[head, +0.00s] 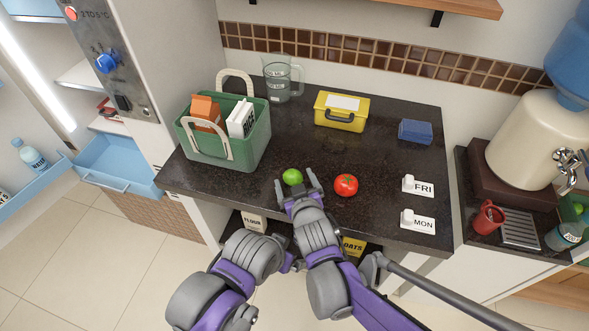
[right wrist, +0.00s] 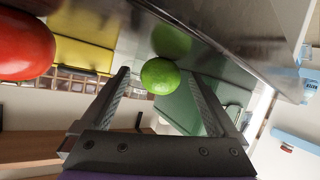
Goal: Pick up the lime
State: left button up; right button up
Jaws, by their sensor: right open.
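The lime (head: 292,177) is a small green ball on the dark counter, left of the tomato. My right gripper (head: 295,184) is open and empty, with its fingertips at the near side of the lime. In the right wrist view the lime (right wrist: 160,76) shows in the gap between the two open fingers (right wrist: 157,88), near their tips; whether either finger touches it I cannot tell. My left arm is low in the head view, and its gripper end is mostly hidden beside the right arm.
A red tomato (head: 346,185) sits close to the right of my right gripper. A green basket (head: 240,151) stands behind left. A yellow box (head: 341,111), a glass jug (head: 280,78) and a blue block (head: 415,131) are farther back. FRI (head: 421,188) and MON (head: 420,223) labels lie right.

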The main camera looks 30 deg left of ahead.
jog(key=shift+w+a+f, duration=0.2)
jog(key=shift+w+a, duration=0.1)
jog(key=shift+a, duration=0.05)
jog(key=shift+s+d+r, duration=0.15)
jog(key=shift+s, duration=0.05)
jog(key=shift+c, duration=0.2)
jog(key=c, duration=1.4)
jog(key=shift+c, duration=0.2)
jog(key=shift+r, duration=0.1)
